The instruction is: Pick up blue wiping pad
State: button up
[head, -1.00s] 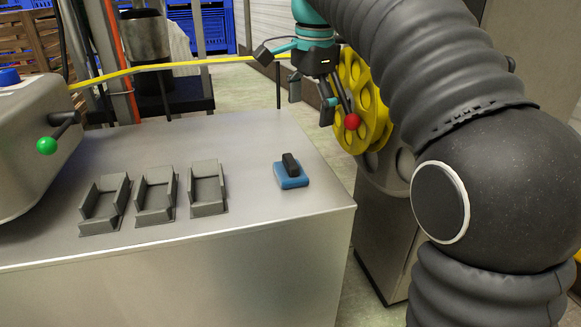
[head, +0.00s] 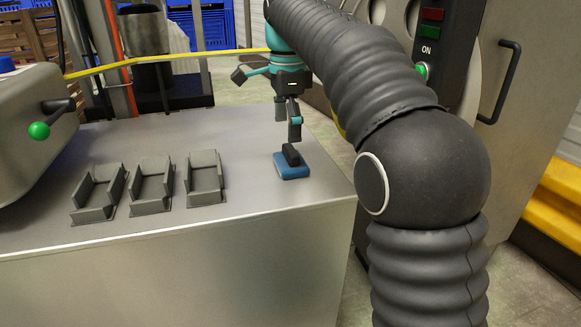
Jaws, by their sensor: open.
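The blue wiping pad (head: 293,170) lies flat on the right part of the metal table top, with a black handle (head: 290,154) standing up from it. My gripper (head: 289,132) is above the pad, pointing down, with its fingers apart and nothing between them. The near fingertip shows just above the black handle. Whether it touches the handle is hard to tell from this view.
Several grey holders (head: 151,186) stand in a row on the metal table (head: 240,186), left of the pad. A grey machine with a green knob (head: 39,131) is at the left edge. A control panel with an ON button (head: 422,70) stands behind my arm at the right.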

aim_at(291, 149)
jog(key=shift+d+f+b, duration=0.2)
jog(key=shift+f+b, duration=0.3)
jog(key=shift+f, duration=0.9)
jog(key=shift+d+f+b, duration=0.15)
jog(key=shift+f+b, duration=0.35)
jog(key=shift+f, duration=0.9)
jog(key=c, duration=1.3)
jog(key=shift+r, duration=0.1)
notch_tip(291, 149, up, 18)
jog(key=p, duration=0.7)
jog(key=shift+p, duration=0.3)
